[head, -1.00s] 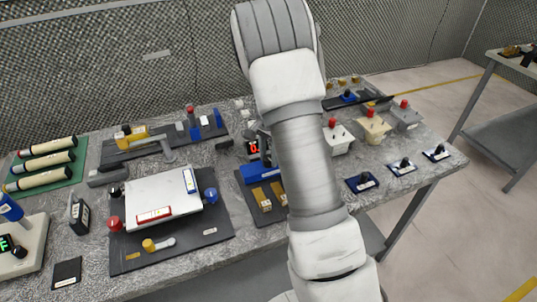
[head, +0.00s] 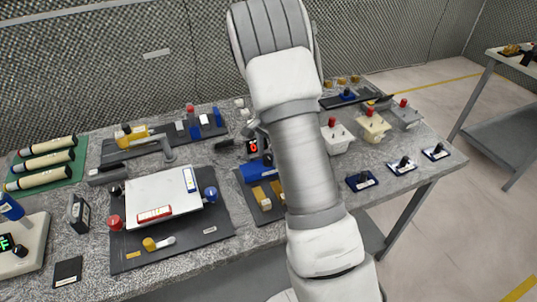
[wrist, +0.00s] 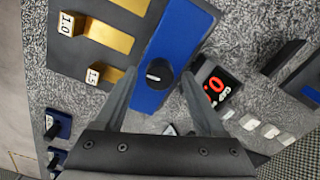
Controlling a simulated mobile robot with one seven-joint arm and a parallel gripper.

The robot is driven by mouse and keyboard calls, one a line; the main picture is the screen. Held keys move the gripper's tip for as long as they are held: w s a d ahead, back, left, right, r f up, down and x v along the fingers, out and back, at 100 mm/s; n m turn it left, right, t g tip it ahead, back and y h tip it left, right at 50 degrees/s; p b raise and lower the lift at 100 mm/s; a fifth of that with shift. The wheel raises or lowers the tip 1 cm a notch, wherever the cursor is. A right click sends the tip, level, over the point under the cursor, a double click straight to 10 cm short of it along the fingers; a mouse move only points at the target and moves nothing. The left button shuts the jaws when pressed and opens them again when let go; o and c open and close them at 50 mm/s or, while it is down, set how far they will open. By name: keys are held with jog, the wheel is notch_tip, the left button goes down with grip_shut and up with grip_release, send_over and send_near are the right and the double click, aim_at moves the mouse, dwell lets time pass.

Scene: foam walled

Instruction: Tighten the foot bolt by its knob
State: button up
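In the wrist view a black round knob (wrist: 159,73) with a white mark sits on a long blue block (wrist: 178,42). I take it for the foot bolt's knob. My gripper (wrist: 160,78) is open, with one grey finger on each side of the knob in the picture. Gaps show between the knob and both fingertips; I cannot tell how far above it they are. In the head view the blue block (head: 250,173) shows left of my forearm, which hides my gripper and the knob.
A red-digit display (wrist: 216,88) stands close to the right finger. Brass strips with tagged blocks (wrist: 98,74) lie left of the blue block. A white plate fixture (head: 162,198) lies further left in the head view. Switch boxes (head: 370,125) stand right of my arm.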

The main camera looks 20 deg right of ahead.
notch_tip(320, 180, up, 17)
jog(key=shift+r+p, duration=0.2)
jog(key=shift+p, duration=0.25)
dwell(0.6)
jog(key=s+a+r+n+t, duration=0.25)
jog(key=s+r+n, duration=0.2)
jog(key=s, duration=0.25)
jog(key=s+a+r+n+t, duration=0.1)
jog(key=s+a+r+n, duration=0.3)
jog(key=s, duration=0.3)
jog(key=s+a+n+t, duration=0.2)
jog(key=s+a+n, duration=0.2)
jog(key=s, duration=0.9)
jog(key=shift+s+a+f+n, duration=0.15)
jog(key=shift+s+n, duration=0.1)
jog(key=shift+n, duration=0.4)
